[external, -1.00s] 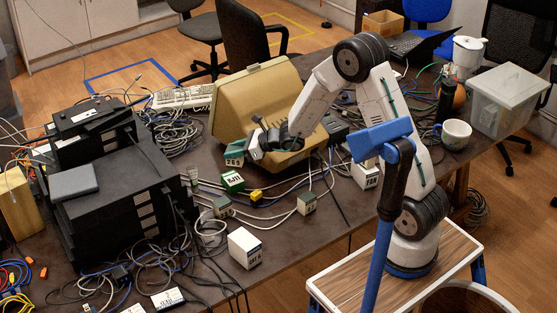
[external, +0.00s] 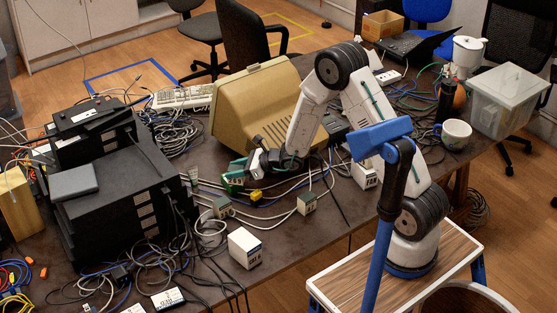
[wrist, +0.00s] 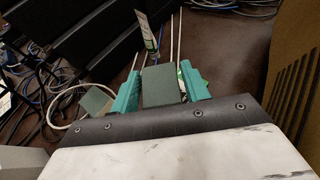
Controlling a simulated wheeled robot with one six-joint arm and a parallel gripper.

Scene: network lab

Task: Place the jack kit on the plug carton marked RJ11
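My gripper (external: 238,174) is low over the table, in front of the beige monitor. In the wrist view, its two teal fingers (wrist: 160,90) stand on either side of a grey-green block, the jack kit (wrist: 160,86); it looks gripped, though a thin gap seems to show at the left finger. In the external view the gripper mostly hides the kit. The green-and-white RJ11 carton (external: 231,185) is right under the gripper, partly covered; a bit of it shows beside the right finger in the wrist view (wrist: 187,72). Whether kit and carton touch is hidden.
The beige monitor (external: 258,95) stands close behind my gripper. Small cartons (external: 222,207) (external: 306,203), a yellow connector (external: 256,195) and loose cables lie nearby. A white carton (external: 245,248) stands nearer the front edge. A black equipment stack (external: 110,195) is at left.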

